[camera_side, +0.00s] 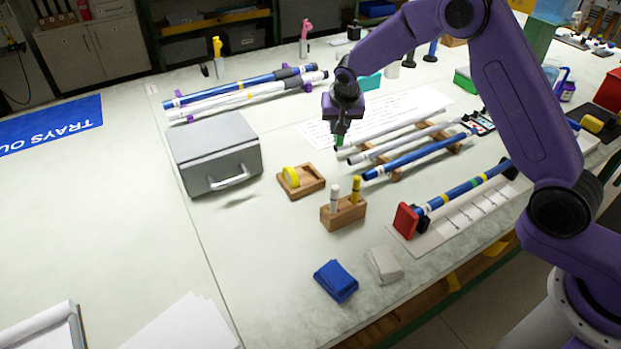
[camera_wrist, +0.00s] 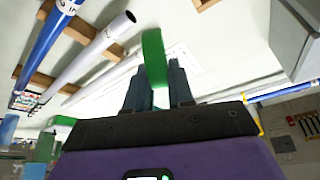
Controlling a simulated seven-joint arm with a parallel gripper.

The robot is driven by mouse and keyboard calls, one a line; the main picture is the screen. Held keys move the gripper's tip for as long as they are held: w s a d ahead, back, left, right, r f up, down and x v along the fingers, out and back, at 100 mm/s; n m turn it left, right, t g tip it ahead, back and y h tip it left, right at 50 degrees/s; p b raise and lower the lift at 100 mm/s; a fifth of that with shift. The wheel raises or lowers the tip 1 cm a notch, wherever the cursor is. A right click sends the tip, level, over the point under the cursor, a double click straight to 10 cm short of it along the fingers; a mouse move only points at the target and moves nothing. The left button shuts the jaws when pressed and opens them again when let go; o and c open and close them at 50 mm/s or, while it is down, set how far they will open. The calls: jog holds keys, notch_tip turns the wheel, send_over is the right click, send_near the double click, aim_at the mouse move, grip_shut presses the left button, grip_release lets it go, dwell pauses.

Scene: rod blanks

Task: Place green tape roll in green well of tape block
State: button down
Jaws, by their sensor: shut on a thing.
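My gripper (camera_side: 341,122) points down above the table and is shut on the green tape roll (camera_wrist: 154,57). The roll stands on edge between the two fingertips in the wrist view, and a small bit of it (camera_side: 340,141) shows below the fingers in the side view. The wooden tape block (camera_side: 314,184) lies on the table, lower and to the left of my gripper in the side view. A yellow tape roll (camera_side: 291,176) stands upright in its left part. I cannot make out a green well on the block.
A wooden holder (camera_side: 345,214) with a white and a yellow marker stands in front of the block. A grey box (camera_side: 214,155) stands to its left. Blue and white rods (camera_side: 415,158) lie on a wooden rack at right.

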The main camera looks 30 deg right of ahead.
jog(key=w+a+n+y, duration=0.2)
jog(key=a+n, duration=0.3)
jog(key=a, duration=0.2)
jog(key=f, duration=0.9)
jog(key=shift+s+a+f, duration=0.1)
jog(key=shift+a+f, duration=0.1)
jog(key=shift+f, duration=0.2)
jog(key=shift+f, duration=0.1)
jog(key=c, duration=1)
grip_release()
jog(key=shift+v, duration=6.1)
jog(key=shift+s, duration=0.15)
